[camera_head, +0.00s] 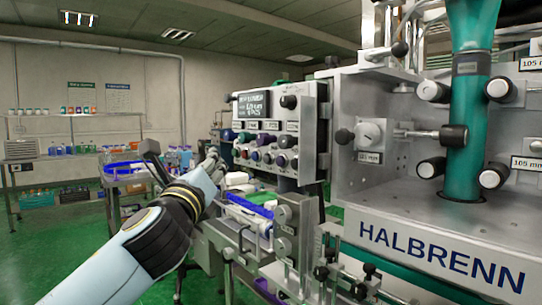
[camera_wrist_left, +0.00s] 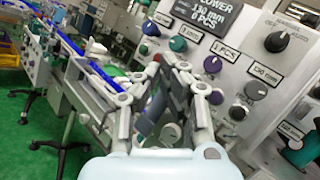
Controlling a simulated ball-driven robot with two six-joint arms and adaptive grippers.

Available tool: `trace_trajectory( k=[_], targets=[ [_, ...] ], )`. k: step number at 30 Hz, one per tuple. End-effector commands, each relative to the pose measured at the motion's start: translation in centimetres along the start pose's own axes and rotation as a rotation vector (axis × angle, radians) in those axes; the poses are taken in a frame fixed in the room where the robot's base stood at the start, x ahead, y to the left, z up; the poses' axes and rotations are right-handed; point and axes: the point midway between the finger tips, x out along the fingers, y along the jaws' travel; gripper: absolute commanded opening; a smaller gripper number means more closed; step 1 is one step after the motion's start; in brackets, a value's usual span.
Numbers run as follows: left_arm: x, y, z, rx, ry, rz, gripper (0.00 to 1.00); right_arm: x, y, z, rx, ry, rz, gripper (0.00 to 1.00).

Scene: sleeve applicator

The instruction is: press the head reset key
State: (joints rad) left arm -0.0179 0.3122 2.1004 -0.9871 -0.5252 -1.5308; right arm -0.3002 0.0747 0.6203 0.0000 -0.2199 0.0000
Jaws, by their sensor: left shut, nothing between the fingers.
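The grey control panel (camera_head: 308,110) of the machine carries a dark display (camera_head: 252,104), a black knob (camera_head: 289,101) and rows of small coloured knobs or keys. I cannot tell which control is the head reset key; most small labels are unreadable. My left gripper (camera_head: 214,154) is shut and empty, left of the panel. Its fingers (camera_wrist_left: 163,62) stand in front of the panel's lower left part and hide some of it.
The HALBRENN machine body (camera_head: 440,245) with a teal tube (camera_head: 466,110) and clamp knobs fills the right. A conveyor (camera_head: 250,215) with white items runs below the panel. A cart of bottles (camera_head: 170,160) stands behind my left arm. Green floor is open at the left.

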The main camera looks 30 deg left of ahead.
Motion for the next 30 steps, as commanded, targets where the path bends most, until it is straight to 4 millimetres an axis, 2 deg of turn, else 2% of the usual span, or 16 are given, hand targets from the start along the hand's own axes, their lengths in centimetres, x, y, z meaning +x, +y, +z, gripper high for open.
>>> trace_trajectory(
  k=[14, 30],
  targets=[
    [0.4, -0.3, -0.1, -0.003, -0.002, 0.0, 0.0, -0.1, 0.9, 0.0, -0.004, 0.0, 0.01, 0.34],
    [5.1, -3.6, -3.5, -0.005, -0.001, 0.001, 0.0, 0.9, -0.2, 0.1, 0.0, -0.001, -0.001, 0.34]
  ],
)
